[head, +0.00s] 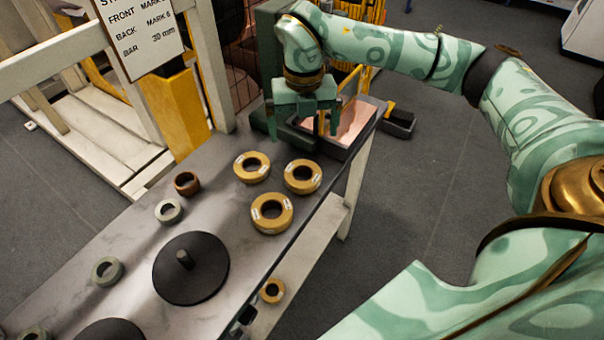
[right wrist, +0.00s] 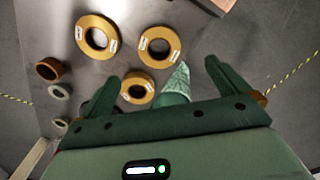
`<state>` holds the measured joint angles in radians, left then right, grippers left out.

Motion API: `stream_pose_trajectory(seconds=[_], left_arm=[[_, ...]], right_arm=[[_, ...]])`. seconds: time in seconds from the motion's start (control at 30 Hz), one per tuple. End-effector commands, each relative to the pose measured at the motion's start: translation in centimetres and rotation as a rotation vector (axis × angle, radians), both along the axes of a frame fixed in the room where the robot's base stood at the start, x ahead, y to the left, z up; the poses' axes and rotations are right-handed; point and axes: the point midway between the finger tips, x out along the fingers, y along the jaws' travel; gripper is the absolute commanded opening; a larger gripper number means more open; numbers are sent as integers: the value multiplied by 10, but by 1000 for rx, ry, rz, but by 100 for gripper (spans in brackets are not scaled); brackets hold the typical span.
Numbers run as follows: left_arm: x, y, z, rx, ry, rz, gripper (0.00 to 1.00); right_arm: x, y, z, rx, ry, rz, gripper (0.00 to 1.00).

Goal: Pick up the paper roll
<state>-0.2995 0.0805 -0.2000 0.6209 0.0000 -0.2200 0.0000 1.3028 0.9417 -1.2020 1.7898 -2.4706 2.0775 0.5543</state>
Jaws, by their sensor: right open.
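Three tan rolls with white labels lie flat on the grey table; I cannot tell which is the paper roll. The rear left roll (head: 251,155) (right wrist: 83,32), rear right roll (head: 303,164) (right wrist: 145,42) and front roll (head: 258,213) (right wrist: 128,86) sit close together. My right gripper (head: 302,125) is open and empty, above the far end of the table, behind the rolls in the head view. My left gripper is out of view.
A copper-brown ring (head: 187,191) and several grey rings (head: 157,211) lie left of the rolls. A black disc with a peg (head: 205,280) stands nearer. A tray (head: 371,117) is at the far end under my right gripper. Another tan ring (head: 263,291) lies below the table's edge.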

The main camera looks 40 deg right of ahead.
Motion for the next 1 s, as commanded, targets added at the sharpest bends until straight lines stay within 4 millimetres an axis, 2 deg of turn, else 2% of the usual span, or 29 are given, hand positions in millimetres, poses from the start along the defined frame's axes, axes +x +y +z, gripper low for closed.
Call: stream_pose_trajectory(seconds=[0.03, 0.2, 0.47, 0.77, 1.0], left_arm=[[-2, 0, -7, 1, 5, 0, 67], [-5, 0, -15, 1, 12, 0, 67], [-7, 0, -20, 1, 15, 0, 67], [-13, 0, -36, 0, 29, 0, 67], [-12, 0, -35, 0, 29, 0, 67]], right_arm=[[-1, 0, -19, 0, 5, 2, 100], [-1, 1, -53, 2, 4, 4, 100], [-1, 2, -71, 3, -1, 5, 100], [-4, 5, -117, 4, 3, 5, 100], [-4, 5, -118, 4, -2, 5, 100]])
